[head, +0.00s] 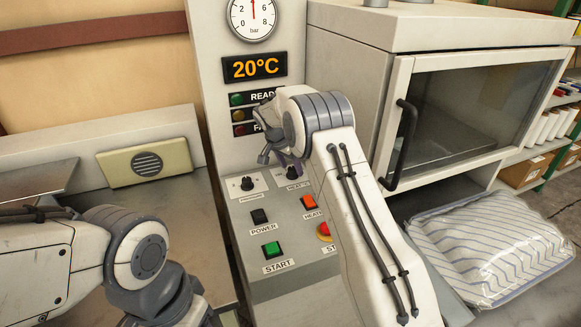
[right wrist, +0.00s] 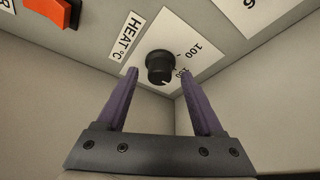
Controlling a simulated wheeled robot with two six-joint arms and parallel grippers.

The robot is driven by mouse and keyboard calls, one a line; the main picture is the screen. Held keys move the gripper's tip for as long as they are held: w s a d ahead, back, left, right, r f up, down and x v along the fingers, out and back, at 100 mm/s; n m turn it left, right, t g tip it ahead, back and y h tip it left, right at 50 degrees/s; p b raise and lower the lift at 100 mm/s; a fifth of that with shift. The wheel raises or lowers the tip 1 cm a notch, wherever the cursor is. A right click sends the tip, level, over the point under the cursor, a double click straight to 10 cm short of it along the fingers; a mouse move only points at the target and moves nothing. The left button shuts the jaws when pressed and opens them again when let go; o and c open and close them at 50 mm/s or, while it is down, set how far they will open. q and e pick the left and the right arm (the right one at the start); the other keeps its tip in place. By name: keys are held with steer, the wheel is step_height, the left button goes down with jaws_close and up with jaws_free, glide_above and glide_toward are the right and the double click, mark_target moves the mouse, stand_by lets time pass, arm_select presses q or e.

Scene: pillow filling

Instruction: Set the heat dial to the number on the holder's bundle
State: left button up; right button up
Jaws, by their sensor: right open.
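The heat dial, a black round knob (right wrist: 160,66) on a white plate labelled HEAT °C, shows in the right wrist view; it is partly hidden behind my gripper in the head view (head: 292,173). The plate shows a 100 and another number that I cannot read surely. My right gripper (right wrist: 159,74) is open, its two purple fingers on either side of the knob in that view; I cannot tell whether they touch it. It also shows in the head view (head: 279,160). The display (head: 254,67) reads 20°C. No holder or bundle shows. My left gripper is out of view.
A pressure knob (head: 247,184), a black POWER switch (head: 260,216), a green START button (head: 271,249), an orange heater switch (head: 310,202) and a red button (head: 324,231) crowd the panel. A cabinet with a glass door (head: 478,108) and a striped bag (head: 492,248) are at right.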

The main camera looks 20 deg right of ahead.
steer(key=v, duration=1)
steer(key=shift+b, duration=0.4)
steer(key=shift+s+a+r, duration=0.1)
steer(key=shift+a, duration=0.05)
